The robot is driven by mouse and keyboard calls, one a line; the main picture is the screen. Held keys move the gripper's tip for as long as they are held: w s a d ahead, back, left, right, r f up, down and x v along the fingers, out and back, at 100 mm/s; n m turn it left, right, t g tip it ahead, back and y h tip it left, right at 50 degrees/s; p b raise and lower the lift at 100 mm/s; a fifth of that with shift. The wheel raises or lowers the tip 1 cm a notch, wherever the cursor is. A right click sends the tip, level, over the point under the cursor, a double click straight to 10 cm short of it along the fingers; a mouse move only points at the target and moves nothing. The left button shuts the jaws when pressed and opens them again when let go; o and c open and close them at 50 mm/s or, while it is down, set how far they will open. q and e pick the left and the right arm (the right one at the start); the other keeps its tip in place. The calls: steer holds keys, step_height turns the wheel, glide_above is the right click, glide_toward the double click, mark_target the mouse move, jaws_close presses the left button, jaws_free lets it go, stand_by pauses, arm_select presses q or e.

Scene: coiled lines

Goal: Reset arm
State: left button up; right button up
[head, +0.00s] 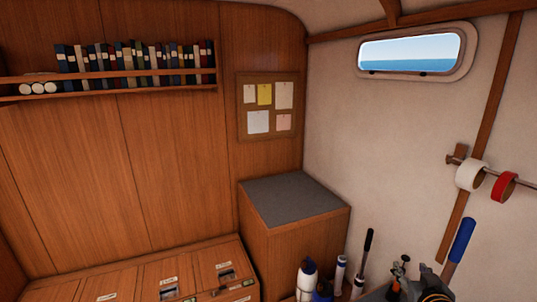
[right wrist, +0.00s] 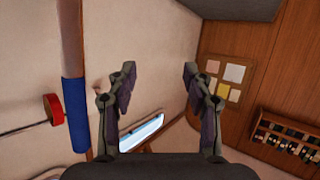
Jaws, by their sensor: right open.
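My right gripper shows in the right wrist view (right wrist: 158,72) with its two dark fingers wide apart and nothing between them. In the head view, dark jointed parts that look like this gripper stand at the bottom right edge, partly cut off. They are left of a blue-handled pole (head: 462,240), which also shows left of the fingers in the right wrist view (right wrist: 76,114). My left gripper is not in view.
A grey-topped wooden cabinet (head: 295,198) stands in the corner. White bottles (head: 306,280) and a black-handled tool (head: 367,243) are at the bottom. White tape (head: 470,175) and red tape (head: 503,187) hang on a wall rod. A bookshelf (head: 140,82) is at left.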

steer(key=s+a+f+n+g+y, duration=0.2)
steer(key=s+a+f+g, duration=0.4)
steer(key=s+f, duration=0.45)
steer(key=s+a+f+n+g+y, duration=0.1)
steer(key=s+a+f+g, duration=0.3)
steer(key=s+a+f, duration=0.6)
steer(key=s+d+f+g+b, duration=0.1)
steer(key=s+d+f, duration=0.15)
steer(key=f, duration=1.05)
steer(key=s+d+f+b, duration=0.1)
steer(key=d+f+b, duration=0.15)
steer(key=f, duration=0.95)
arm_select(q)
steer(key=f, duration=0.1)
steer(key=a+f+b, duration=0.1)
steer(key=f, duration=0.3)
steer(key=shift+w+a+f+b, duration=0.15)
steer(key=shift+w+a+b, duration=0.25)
arm_select(e)
steer(key=s+d+f+g, duration=0.1)
steer(key=s+f, duration=1.7)
steer(key=f, duration=0.2)
steer(key=shift+s+d+m, duration=0.25)
steer(key=shift+s+m, duration=0.05)
steer(key=shift+s, duration=0.05)
steer(key=shift+f, duration=0.1)
